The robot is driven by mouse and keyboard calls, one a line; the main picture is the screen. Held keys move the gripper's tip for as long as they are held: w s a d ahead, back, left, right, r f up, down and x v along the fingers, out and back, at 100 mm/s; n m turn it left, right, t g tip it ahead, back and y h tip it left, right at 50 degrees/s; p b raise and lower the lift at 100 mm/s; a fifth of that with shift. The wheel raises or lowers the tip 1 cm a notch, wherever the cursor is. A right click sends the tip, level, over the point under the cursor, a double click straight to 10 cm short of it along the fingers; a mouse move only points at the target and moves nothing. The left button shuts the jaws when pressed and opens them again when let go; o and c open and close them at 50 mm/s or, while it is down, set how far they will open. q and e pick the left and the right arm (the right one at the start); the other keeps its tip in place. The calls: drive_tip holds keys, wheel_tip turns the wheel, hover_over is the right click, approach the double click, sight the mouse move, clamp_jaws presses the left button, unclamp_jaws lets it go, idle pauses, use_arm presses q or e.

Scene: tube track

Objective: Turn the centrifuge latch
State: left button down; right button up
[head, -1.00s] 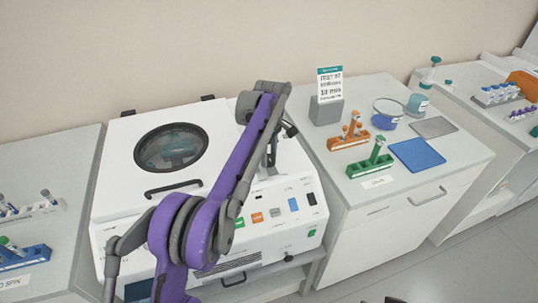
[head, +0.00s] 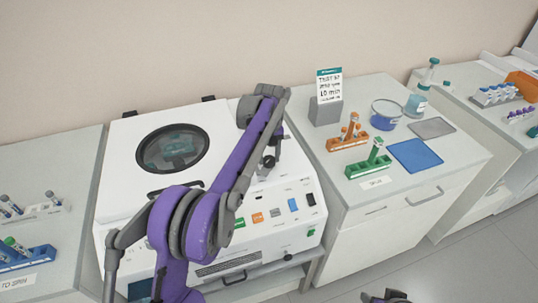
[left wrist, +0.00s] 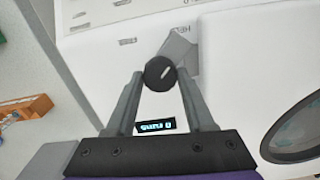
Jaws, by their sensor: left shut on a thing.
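The white centrifuge (head: 112,165) stands on the counter with its lid down. Its latch is a dark round knob (left wrist: 160,73) with a short slanted white mark, seen in the left wrist view. My left gripper (head: 268,166) is over the right part of the centrifuge top. In the left wrist view its two fingers (left wrist: 160,82) are closed on opposite sides of the knob. The gripper hides most of the latch in the head view. A dark end of what looks like my right gripper (head: 385,297) shows at the bottom edge; its jaws are unclear.
On the right counter stand an orange rack (head: 348,143), a green rack (head: 368,168) and a sign (head: 328,90). A blue tube rack (head: 30,258) is at far left.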

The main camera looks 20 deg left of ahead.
sight(269, 159)
use_arm(q)
drive_tip(key=m, duration=0.4)
drive_tip(key=shift+m, duration=0.3)
drive_tip(key=m, duration=0.4)
drive_tip(key=shift+p, duration=0.4)
use_arm(e)
drive_tip(key=shift+w+r, duration=0.25)
drive_tip(key=shift+r, duration=0.4)
use_arm(q)
drive_tip(key=shift+m, duration=0.3)
drive_tip(key=shift+c, duration=1.3)
unclamp_jaws()
wheel_tip(269, 159, up, 11)
drive_tip(key=p, duration=0.1)
use_arm(e)
drive_tip(key=shift+w+r, duration=0.4)
drive_tip(key=shift+r, duration=0.45)
